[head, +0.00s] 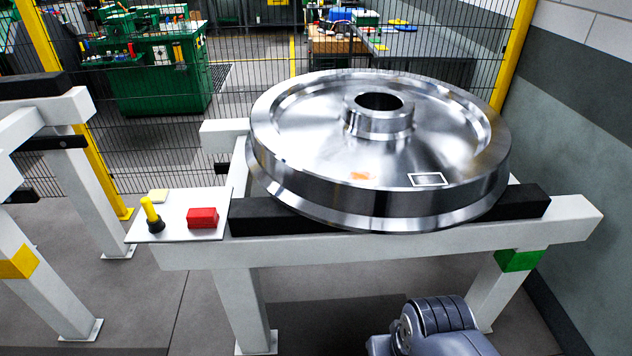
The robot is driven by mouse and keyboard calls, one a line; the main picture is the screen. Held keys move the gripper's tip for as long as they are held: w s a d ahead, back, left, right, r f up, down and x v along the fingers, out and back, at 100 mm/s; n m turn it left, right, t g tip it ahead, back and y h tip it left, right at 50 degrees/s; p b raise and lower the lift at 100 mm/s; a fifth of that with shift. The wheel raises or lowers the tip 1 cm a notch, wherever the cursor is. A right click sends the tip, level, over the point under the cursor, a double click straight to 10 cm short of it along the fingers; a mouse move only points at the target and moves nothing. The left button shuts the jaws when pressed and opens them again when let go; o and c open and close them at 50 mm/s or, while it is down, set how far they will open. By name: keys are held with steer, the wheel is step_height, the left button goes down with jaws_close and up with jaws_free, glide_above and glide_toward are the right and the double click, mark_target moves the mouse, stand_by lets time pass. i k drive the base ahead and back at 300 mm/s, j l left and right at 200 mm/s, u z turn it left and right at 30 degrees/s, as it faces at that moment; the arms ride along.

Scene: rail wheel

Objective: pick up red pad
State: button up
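The red pad (202,218) is a small red block lying on a white plate (180,232) at the left end of the white stand. It lies near the plate's right side, apart from the yellow-handled tool beside it. Nothing covers it. A grey, rounded part of my arm shows at the bottom edge, right of centre. My gripper's fingers are not visible in the head view.
A large shiny rail wheel (310,150) lies flat on black supports on the white stand (380,248). A yellow-handled tool (150,212) with a dark base and a pale yellow pad (158,196) share the plate. Another white stand (50,150) is at left; a mesh fence stands behind.

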mark_target(198, 217)
steer(key=i+j+u, duration=0.3)
steer(key=i+j, duration=0.15)
steer(key=j, duration=0.15)
steer(key=i+j+u, duration=0.3)
steer(key=i+j, duration=0.2)
